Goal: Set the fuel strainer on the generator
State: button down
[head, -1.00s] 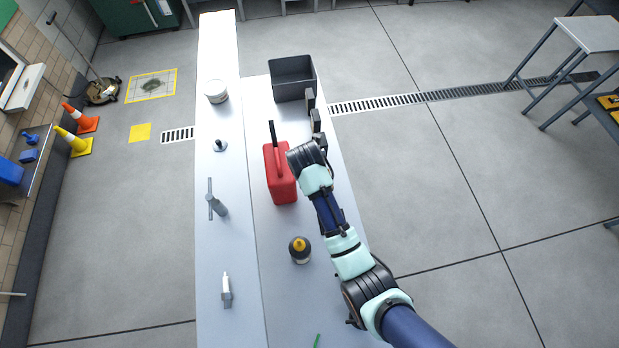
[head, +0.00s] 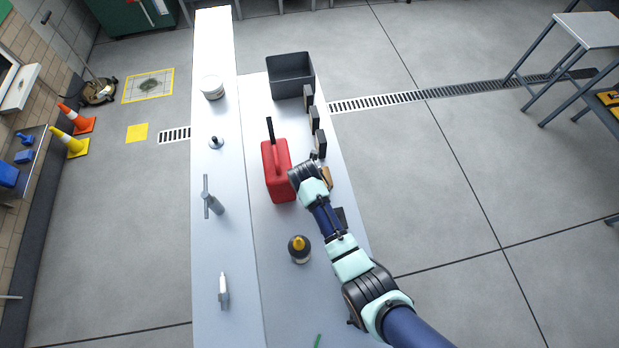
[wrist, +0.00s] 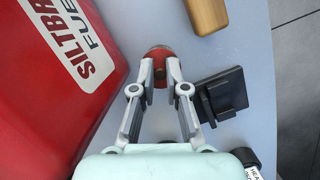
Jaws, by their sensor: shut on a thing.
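My gripper (wrist: 160,78) is shut on a small round thing (wrist: 158,54), red with a brass-coloured middle, in the wrist view. It may be the fuel strainer, but little of it shows between the fingertips. In the head view my gripper (head: 302,176) is over the bench, just right of a red fuel can (head: 277,184), and the held thing is hidden. The can, with a white label, fills the left of the wrist view (wrist: 60,70). I cannot pick out a generator in either view.
A tan block (wrist: 207,12) and a black bracket-like piece (wrist: 221,95) lie right of my gripper near the bench edge. Dark upright plates (head: 314,119) and a dark open bin (head: 291,76) stand farther back. A black bottle with a yellow top (head: 299,249) stands nearer.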

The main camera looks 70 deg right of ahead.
jog(key=c, duration=1.2)
grip_release()
jog(key=p+v, duration=0.2)
jog(key=v, duration=1)
jog(key=shift+p, duration=0.35)
jog(key=o, duration=0.7)
